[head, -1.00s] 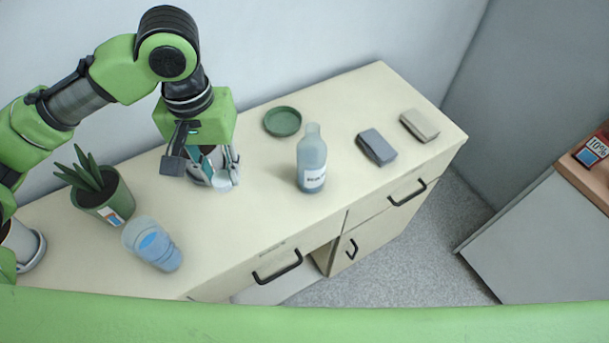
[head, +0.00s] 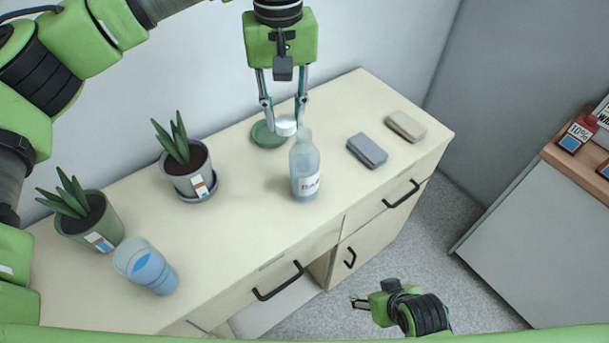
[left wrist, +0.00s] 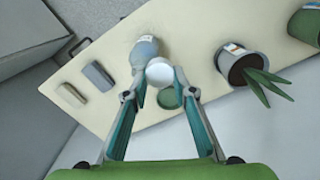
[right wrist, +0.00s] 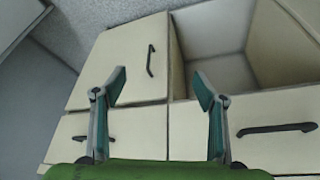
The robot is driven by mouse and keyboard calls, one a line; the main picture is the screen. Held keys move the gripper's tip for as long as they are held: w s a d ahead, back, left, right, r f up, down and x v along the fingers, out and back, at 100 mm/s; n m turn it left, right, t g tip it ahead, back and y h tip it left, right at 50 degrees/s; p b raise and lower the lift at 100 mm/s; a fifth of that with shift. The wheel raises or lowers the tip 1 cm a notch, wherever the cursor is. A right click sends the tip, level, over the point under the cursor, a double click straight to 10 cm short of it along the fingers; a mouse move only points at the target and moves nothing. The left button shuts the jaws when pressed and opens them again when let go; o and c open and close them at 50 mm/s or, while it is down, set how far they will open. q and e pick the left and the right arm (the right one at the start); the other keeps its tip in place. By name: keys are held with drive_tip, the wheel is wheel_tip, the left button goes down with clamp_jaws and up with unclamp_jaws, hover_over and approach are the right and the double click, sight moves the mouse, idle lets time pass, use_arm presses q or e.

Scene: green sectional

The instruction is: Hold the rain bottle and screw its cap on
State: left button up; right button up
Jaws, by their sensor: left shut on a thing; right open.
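The rain bottle (head: 305,172) is pale blue-grey with a white label and stands upright on the cream cabinet top. It also shows in the left wrist view (left wrist: 144,50). My left gripper (head: 285,118) is shut on a round white cap (head: 286,126), which fills the space between its fingertips in the left wrist view (left wrist: 159,72). The cap is held above the cabinet, behind and slightly left of the bottle's neck, and looks apart from it. My right gripper (right wrist: 160,85) is open and empty, low in front of the cabinet drawers.
A green dish (head: 268,135) lies behind the bottle. Two sponge-like blocks, one grey-blue (head: 367,150) and one beige (head: 406,126), lie to the right. An open compartment (right wrist: 215,45) shows among the drawers.

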use_arm(q)
drive_tip(key=shift+n, duration=0.3)
drive_tip(key=w+d+r, duration=0.2)
drive_tip(key=d+r, duration=0.1)
drive_tip(key=shift+w, duration=0.15)
use_arm(e)
drive_tip(key=w+a+r+t+y, duration=0.1)
drive_tip(key=w+a+r+t, duration=0.1)
drive_tip(key=r, duration=0.3)
drive_tip(key=w+a+r+n+t+y, duration=0.1)
drive_tip(key=w+a+r+t, duration=0.2)
drive_tip(key=a+r, duration=0.2)
drive_tip(key=w+a+r+n+t+y, duration=0.1)
drive_tip(key=w+a+r+t+y, duration=0.1)
drive_tip(key=r, duration=0.3)
drive_tip(key=shift+w+a+r, duration=0.3)
drive_tip(key=shift+w+a, duration=0.35)
drive_tip(key=shift+w, duration=0.2)
use_arm(q)
drive_tip(key=shift+d+r, duration=0.1)
drive_tip(key=shift+d, duration=0.05)
drive_tip(key=shift+w, duration=0.1)
use_arm(e)
drive_tip(key=t+y, duration=0.1)
drive_tip(key=t, duration=0.4)
approach(305, 166)
wheel_tip(305, 166, down, 4)
drive_tip(key=w, duration=0.1)
drive_tip(key=shift+w+d+f, duration=0.2)
drive_tip(key=shift+d, duration=0.25)
